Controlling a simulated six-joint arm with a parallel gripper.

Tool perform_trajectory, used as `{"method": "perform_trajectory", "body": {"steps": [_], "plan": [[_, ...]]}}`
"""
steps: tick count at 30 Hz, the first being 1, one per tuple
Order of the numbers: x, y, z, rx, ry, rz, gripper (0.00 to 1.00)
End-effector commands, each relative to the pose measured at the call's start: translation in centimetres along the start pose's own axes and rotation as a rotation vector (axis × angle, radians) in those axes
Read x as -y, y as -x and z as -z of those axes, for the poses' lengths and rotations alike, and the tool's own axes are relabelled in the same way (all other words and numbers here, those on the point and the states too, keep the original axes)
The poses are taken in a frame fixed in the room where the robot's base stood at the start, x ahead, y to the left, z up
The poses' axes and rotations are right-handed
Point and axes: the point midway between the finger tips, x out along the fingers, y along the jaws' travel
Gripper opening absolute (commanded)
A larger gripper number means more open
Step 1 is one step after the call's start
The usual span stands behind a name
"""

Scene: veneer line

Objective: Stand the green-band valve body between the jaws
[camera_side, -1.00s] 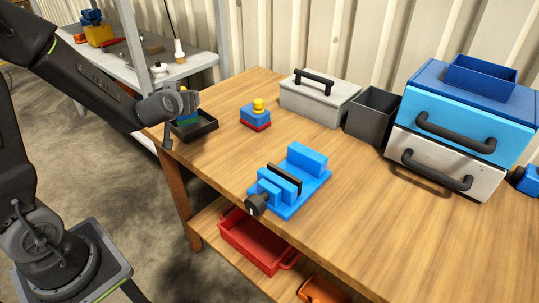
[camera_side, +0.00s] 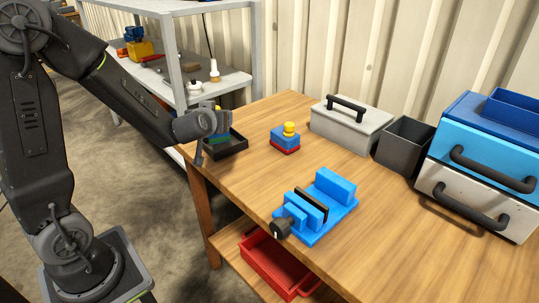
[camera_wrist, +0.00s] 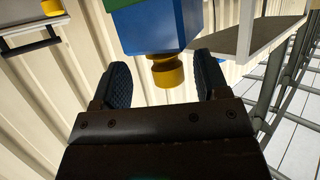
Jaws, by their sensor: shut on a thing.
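The green-band valve body (camera_side: 218,131) is blue with a green band low down; in the side view it is at the black tray, partly hidden by my gripper (camera_side: 212,124). In the wrist view the valve body (camera_wrist: 155,25) shows its blue block, a sliver of green and a yellow knob between the fingers of my gripper (camera_wrist: 163,80). My gripper is shut on it. Whether it touches the tray floor I cannot tell. The blue vise (camera_side: 318,207) lies on the bench, its jaws apart with a gap between them.
The black tray (camera_side: 238,147) sits at the bench's left corner. A red-band valve body (camera_side: 285,140) stands between tray and vise. A grey toolbox (camera_side: 350,128), dark bin (camera_side: 404,145) and drawer unit (camera_side: 470,185) line the back. The bench right of the vise is clear.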

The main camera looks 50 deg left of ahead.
Motion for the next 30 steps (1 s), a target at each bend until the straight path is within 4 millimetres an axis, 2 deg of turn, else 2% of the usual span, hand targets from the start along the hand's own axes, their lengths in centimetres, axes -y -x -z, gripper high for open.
{"method": "perform_trajectory", "body": {"steps": [5, 12, 18, 30], "plan": [[-2.5, 0.4, 0.4, -0.007, -0.038, -0.093, 0.0], [-9.2, 2.6, -0.3, -0.007, -0.161, -0.378, 0.0], [-13.4, 4.9, -1.4, -0.009, -0.253, -0.593, 0.0], [-19.5, 8.4, -2.3, -0.015, -0.406, -0.951, 0.0]]}}
